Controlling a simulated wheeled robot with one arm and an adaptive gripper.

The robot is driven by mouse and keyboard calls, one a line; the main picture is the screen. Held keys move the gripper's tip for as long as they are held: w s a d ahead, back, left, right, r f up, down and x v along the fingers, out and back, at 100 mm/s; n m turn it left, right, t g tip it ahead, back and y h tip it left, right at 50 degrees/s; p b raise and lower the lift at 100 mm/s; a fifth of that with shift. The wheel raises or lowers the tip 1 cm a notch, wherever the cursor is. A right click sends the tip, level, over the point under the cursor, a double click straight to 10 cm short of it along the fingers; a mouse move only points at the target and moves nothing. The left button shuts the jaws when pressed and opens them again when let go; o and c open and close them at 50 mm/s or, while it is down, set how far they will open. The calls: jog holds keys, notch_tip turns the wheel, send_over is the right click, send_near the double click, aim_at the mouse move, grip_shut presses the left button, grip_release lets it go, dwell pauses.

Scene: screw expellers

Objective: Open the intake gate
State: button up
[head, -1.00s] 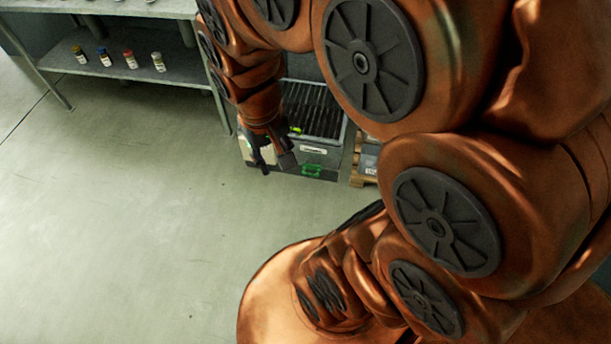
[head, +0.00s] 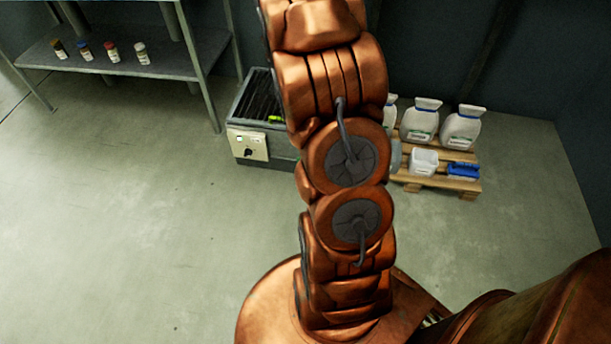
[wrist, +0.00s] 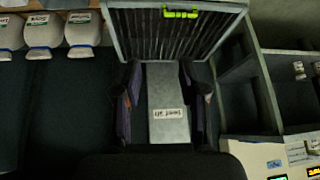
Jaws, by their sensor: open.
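The grey machine has a dark barred grate (head: 258,95) on top and a pale control panel (head: 250,145) with a black knob on its front. My arm hides the gripper and the machine's right part in the head view.
A pallet (head: 435,178) with white jugs (head: 461,128), a white container and a blue item (head: 463,170) stands right of the machine. A metal shelf (head: 120,50) with several small bottles is at upper left. The floor in front of the machine is clear.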

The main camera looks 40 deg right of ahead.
jog(key=w+d+f+m+t+b, duration=0.15)
jog(key=d+f+b, duration=0.25)
jog(key=f, duration=0.6)
jog(key=w+d+f+m+t+y+b, duration=0.1)
jog(key=d+f+t+b, duration=0.2)
jog(key=f, duration=0.7)
jog(key=w+d+f+m+b, duration=0.15)
jog(key=d+f+b, duration=0.3)
jog(key=f, duration=0.55)
jog(key=s+a+f+m+t+b, duration=0.1)
jog(key=s+f+m+t+b, duration=0.15)
jog(key=f, duration=0.45)
jog(key=s+a+f+m+t+b, duration=0.1)
jog(key=f+m+t+b, duration=0.1)
jog(key=f+m+b, duration=0.3)
jog(key=s+a+f+t+b, duration=0.1)
jog(key=s+f+t+b, duration=0.15)
jog(key=f, duration=0.55)
jog(key=shift+y, duration=0.3)
jog(key=shift+b+x, duration=0.9)
jog(key=shift+x, duration=3.05)
jog(key=shift+d+r, duration=0.1)
jog(key=shift+d, duration=0.05)
grip_shut()
